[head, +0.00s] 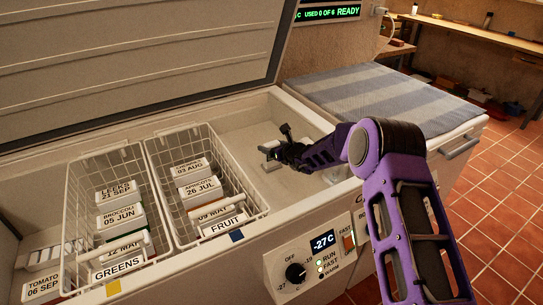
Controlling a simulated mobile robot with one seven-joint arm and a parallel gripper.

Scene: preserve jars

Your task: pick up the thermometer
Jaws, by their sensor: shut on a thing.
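My gripper (270,151) is inside the open chest freezer, over the bare compartment to the right of the wire baskets. Its dark jaws point left and are shut on a small pale thing, which looks like the thermometer (268,145). Most of it is hidden by the jaws, and its dial or scale cannot be read. I cannot tell whether it touches the white surface below.
Two wire baskets, one with a GREENS label (118,267) and one with a FRUIT label (221,227), hold labelled packs. The freezer's front rim and control panel (316,257) lie below my arm. The raised lid (130,55) stands behind. A striped cloth (375,100) covers the right section.

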